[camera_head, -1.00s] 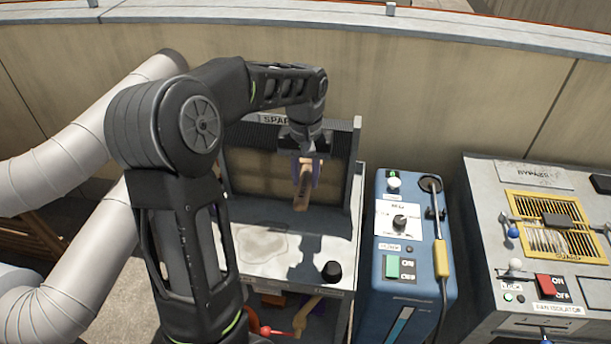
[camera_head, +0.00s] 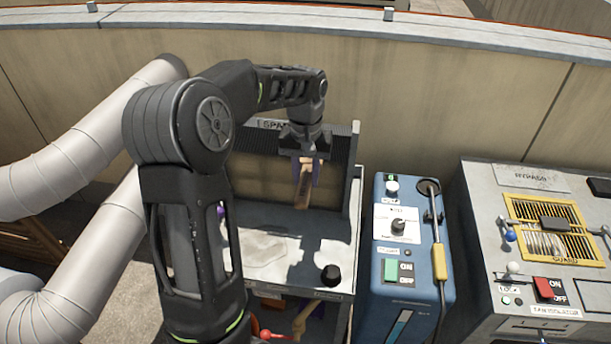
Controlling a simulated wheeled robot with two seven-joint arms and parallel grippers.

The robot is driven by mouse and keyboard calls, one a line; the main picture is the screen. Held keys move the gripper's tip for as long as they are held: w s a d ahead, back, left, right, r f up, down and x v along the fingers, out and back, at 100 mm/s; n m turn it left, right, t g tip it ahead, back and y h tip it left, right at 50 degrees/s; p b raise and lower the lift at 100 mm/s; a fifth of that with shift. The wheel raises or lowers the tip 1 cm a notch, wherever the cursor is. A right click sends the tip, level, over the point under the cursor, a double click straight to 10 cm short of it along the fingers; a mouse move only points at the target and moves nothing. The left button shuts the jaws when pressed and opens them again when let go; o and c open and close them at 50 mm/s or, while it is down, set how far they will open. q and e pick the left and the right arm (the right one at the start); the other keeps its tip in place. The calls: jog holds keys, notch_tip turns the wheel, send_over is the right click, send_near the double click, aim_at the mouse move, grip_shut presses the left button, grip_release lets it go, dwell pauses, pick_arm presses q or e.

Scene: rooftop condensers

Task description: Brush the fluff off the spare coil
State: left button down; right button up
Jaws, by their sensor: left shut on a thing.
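The spare coil (camera_head: 262,178) stands upright at the back of a grey bench, its label partly hidden by my arm. Its face looks tan, with dark fins along the top edge. My left gripper (camera_head: 306,170) is shut on a brush with a wooden handle (camera_head: 303,188), held in front of the coil's right part. The bristles are not clear, and I cannot tell whether the brush touches the coil. A pale grey patch (camera_head: 268,250) lies on the bench top. My right gripper is not in view.
A black knob (camera_head: 331,274) stands at the bench's front right. To the right are a blue machine (camera_head: 408,290) with a yellow-handled wand (camera_head: 439,262) and a grey isolator box (camera_head: 485,215) with a yellow guard. Large pale ducts (camera_head: 70,150) run at the left. A wall closes the back.

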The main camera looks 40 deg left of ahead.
pick_arm(q)
jog(key=shift+w, duration=0.1)
jog(key=shift+r+p, duration=0.9)
jog(key=shift+r, duration=0.25)
jog(key=shift+f, duration=0.1)
jog(key=shift+f+b, duration=1.5)
jog(key=shift+f, duration=0.65)
jog(key=shift+r, duration=0.1)
jog(key=shift+r+p, duration=1.8)
jog(key=shift+r, duration=0.4)
jog(key=shift+f, duration=0.15)
